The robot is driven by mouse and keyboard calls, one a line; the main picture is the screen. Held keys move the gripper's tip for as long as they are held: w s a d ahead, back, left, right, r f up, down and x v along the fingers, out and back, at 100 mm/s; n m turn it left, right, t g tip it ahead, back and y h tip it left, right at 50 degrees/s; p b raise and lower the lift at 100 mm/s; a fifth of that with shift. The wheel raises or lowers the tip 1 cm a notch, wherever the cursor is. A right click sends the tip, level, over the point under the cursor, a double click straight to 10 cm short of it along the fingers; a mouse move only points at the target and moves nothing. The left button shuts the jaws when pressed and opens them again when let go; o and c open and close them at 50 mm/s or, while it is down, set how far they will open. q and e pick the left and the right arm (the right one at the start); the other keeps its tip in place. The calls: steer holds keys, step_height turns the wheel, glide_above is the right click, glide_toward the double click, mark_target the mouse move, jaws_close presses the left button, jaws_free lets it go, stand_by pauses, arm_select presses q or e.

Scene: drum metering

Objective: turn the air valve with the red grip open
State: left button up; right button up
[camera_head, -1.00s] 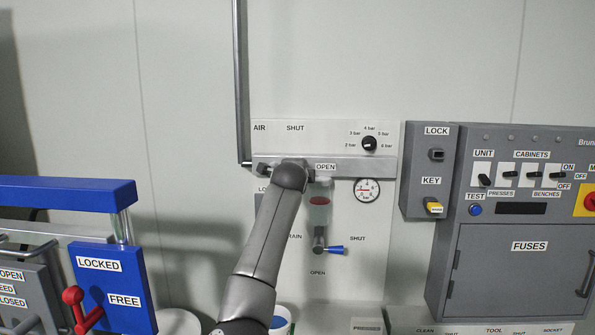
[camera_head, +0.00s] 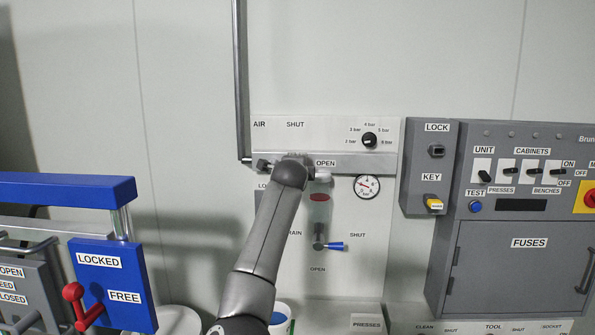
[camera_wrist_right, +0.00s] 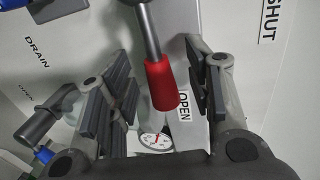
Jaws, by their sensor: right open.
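The red grip (camera_wrist_right: 162,85) of the air valve sits at the end of a metal lever (camera_wrist_right: 148,28) in the right wrist view. The lever points along the wall towards the OPEN label (camera_wrist_right: 184,105), with the grip's end beside that label. My right gripper (camera_wrist_right: 158,78) is open, with one finger on each side of the red grip and gaps visible. In the head view my right arm (camera_head: 265,235) reaches to the AIR panel (camera_head: 345,135) and hides the valve and the gripper. My left gripper is not in view.
A pressure gauge (camera_head: 367,187) and a drain valve with a blue grip (camera_head: 335,246) are close to the right of my arm. A regulator knob (camera_head: 369,140) is above. The grey lock box (camera_head: 425,205) and fuse cabinet (camera_head: 515,270) stand right, a blue clamp frame (camera_head: 65,187) left.

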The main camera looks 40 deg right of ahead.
steer(key=shift+s+a, duration=0.1)
steer(key=v, duration=1.1)
steer(key=shift+s+a, duration=0.2)
steer(key=shift+a, duration=0.1)
steer(key=shift+r, duration=0.15)
